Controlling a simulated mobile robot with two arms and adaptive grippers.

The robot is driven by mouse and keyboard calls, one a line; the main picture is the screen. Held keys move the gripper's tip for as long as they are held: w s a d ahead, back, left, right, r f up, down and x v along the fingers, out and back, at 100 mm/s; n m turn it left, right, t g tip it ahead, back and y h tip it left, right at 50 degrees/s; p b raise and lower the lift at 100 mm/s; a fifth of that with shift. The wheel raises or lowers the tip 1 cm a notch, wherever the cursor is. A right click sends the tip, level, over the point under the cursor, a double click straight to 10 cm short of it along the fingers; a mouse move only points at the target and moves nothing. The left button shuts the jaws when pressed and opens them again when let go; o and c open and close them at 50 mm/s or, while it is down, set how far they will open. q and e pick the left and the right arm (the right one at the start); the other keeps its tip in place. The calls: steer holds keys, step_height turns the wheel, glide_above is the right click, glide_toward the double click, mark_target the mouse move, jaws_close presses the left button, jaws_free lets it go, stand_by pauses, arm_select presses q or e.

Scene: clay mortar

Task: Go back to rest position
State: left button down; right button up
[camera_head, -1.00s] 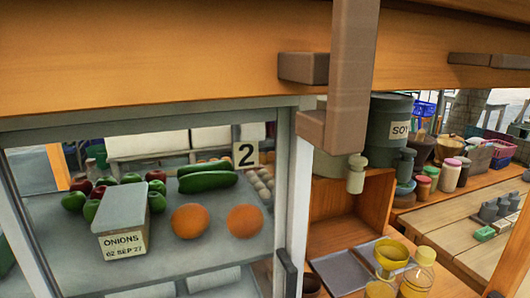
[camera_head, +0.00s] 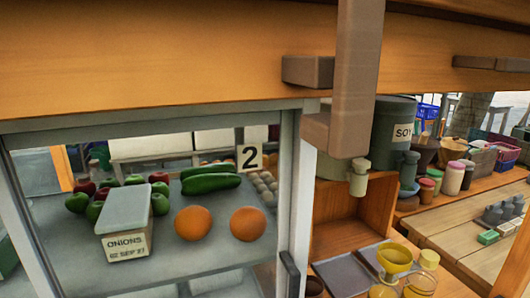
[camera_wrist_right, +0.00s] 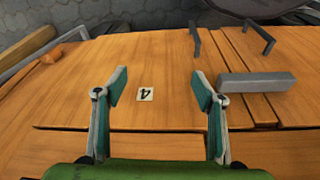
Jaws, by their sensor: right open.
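My right gripper (camera_wrist_right: 159,90) shows in the right wrist view. Its two teal-lined fingers are spread wide and hold nothing. A wooden surface with a small white tag marked 4 (camera_wrist_right: 145,93) lies beyond the fingers, and the tag appears between them. Neither gripper shows in the head view, and my left gripper is in no view.
The head view shows a glass-fronted case with an onions box (camera_head: 126,222), oranges (camera_head: 248,224) and cucumbers (camera_head: 211,183). A soy container (camera_head: 390,135) and jars stand at right. A brown bracket (camera_head: 352,90) hangs in front. A grey bar (camera_wrist_right: 256,82) lies right of my fingers.

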steer(key=s+f, duration=0.3)
steer(key=f, duration=0.5)
steer(key=s+f, duration=0.3)
steer(key=f, duration=0.6)
steer(key=s+d+f+g, duration=0.1)
steer(key=s+d+f, duration=0.2)
steer(key=s+f, duration=0.7)
steer(key=s, duration=0.4)
steer(key=shift+s+d+f+g, duration=0.15)
steer(key=shift+d+f+g, duration=0.1)
steer(key=shift+f+g, duration=0.15)
